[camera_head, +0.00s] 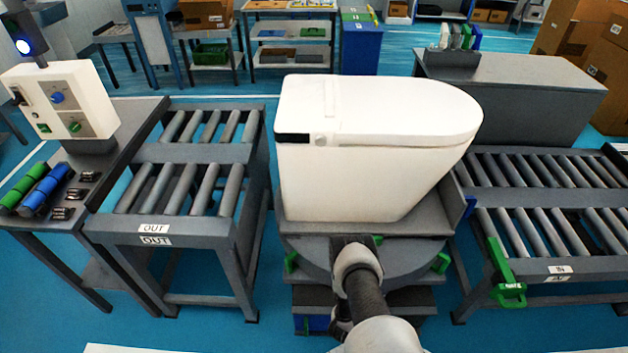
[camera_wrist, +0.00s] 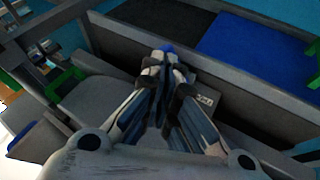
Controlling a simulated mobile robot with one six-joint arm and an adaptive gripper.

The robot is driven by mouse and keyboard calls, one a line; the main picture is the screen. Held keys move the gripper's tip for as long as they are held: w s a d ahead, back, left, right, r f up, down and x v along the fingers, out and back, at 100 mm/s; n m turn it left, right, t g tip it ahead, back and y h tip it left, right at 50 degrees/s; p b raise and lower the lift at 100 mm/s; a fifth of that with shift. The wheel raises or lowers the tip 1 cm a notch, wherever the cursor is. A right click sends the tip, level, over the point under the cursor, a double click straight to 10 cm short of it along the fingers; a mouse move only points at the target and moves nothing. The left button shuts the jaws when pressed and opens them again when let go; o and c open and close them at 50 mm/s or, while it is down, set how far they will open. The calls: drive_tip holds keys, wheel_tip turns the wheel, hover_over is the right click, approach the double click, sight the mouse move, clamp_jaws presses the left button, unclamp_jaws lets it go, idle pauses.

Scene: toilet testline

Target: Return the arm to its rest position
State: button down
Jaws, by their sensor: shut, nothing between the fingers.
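My arm reaches forward from the bottom middle of the head view, low in front of the turntable (camera_head: 400,262). A white toilet (camera_head: 365,180) stands on the platform above that turntable. My gripper's fingers do not show clearly in the head view. In the wrist view my gripper (camera_wrist: 165,58) points at a grey frame with its fingertips close together, and it is shut with nothing between the fingers. A blue surface (camera_wrist: 255,48) and a dark one lie beyond the grey beam in that view.
The OUT roller conveyor (camera_head: 190,165) stands left of the toilet and the IN roller conveyor (camera_head: 550,215) right of it. A control box (camera_head: 65,100) stands on the left table. Green clamps (camera_head: 441,262) sit at the turntable's edge. Open blue floor lies in front.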

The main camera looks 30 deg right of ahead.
drive_tip(key=w+a+r+t+y, duration=0.2)
drive_tip(key=w+r+t+y, duration=0.1)
drive_tip(key=w+r, duration=1.8)
drive_tip(key=w+a+r+n+y, duration=0.15)
drive_tip(key=a+r, duration=0.25)
drive_tip(key=r, duration=0.4)
drive_tip(key=w+a+r+t, duration=0.1)
drive_tip(key=w+a+r, duration=0.2)
drive_tip(key=r, duration=0.5)
drive_tip(key=w+a+r+n+y, duration=0.1)
drive_tip(key=w+a+r, duration=0.25)
drive_tip(key=r, duration=0.45)
drive_tip(key=s+a+r+n+y, duration=0.1)
drive_tip(key=s+a+r, duration=0.4)
drive_tip(key=r, duration=0.4)
drive_tip(key=s+a+r+n+y, duration=0.15)
drive_tip(key=s+a+r, duration=0.35)
drive_tip(key=r, duration=0.5)
drive_tip(key=s+a+r, duration=0.1)
drive_tip(key=s+r, duration=0.1)
drive_tip(key=s, duration=0.6)
drive_tip(key=s+a+r+n, duration=0.1)
drive_tip(key=s+a+r, duration=0.1)
drive_tip(key=s, duration=0.5)
drive_tip(key=s+a+r+n, duration=0.1)
drive_tip(key=s+r, duration=0.2)
drive_tip(key=s, duration=0.5)
drive_tip(key=shift+s+a+g+h, duration=0.3)
drive_tip(key=shift+s, duration=0.05)
